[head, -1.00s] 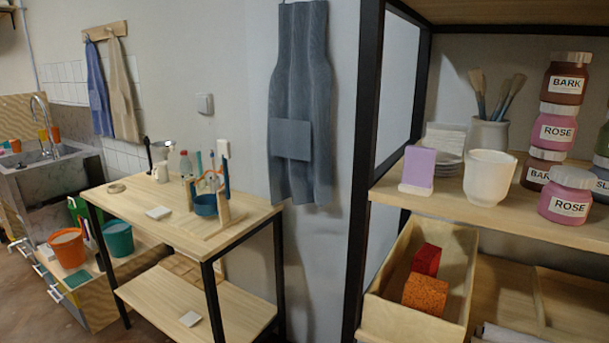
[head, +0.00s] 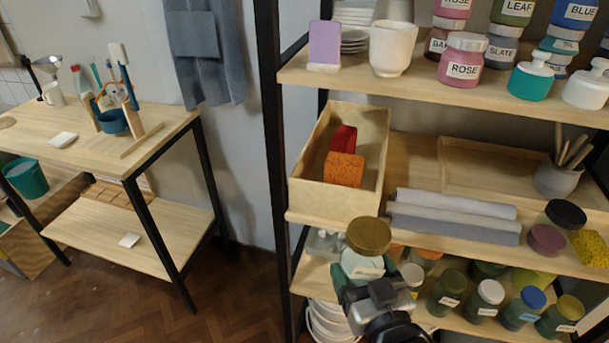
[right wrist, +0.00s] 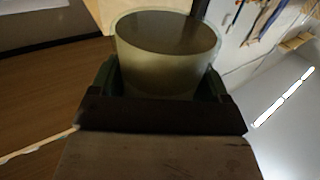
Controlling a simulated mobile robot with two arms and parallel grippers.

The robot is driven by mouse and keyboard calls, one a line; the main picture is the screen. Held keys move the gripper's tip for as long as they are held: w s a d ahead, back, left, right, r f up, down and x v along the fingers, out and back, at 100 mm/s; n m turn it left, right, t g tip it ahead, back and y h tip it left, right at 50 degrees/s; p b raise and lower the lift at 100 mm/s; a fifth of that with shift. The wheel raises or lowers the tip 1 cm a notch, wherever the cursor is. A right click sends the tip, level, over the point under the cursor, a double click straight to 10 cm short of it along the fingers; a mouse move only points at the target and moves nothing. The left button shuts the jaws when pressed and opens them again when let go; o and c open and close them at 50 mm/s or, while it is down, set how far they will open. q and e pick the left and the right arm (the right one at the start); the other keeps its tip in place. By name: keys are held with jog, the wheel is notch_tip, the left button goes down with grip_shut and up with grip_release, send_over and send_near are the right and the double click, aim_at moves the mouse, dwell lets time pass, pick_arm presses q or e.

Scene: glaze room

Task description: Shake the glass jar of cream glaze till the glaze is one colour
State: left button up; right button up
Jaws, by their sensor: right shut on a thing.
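A glass jar (head: 362,262) with a gold-brown lid and a pale label shows at the lower middle of the head view, in front of the shelf unit. Its visible glass is pale; I cannot tell whether the glaze inside is one colour. My right gripper (head: 365,281) is shut around the jar, below the lid. In the right wrist view the jar (right wrist: 165,78) sits between the fingers of my right gripper (right wrist: 163,88), looking dim and yellowish, with its dark lid facing the camera. My left gripper is in neither view.
The shelf unit (head: 470,91) holds labelled jars, a white cup (head: 393,48), a wooden bin (head: 305,197) with red and orange blocks, and grey rolls (head: 455,223). Lidded jars (head: 488,297) stand close right of my gripper. Floor (head: 235,290) is clear left of the shelf.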

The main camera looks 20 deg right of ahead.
aim_at(358, 282)
jog(key=shift+f, duration=2.15)
jog(key=shift+r, duration=0.25)
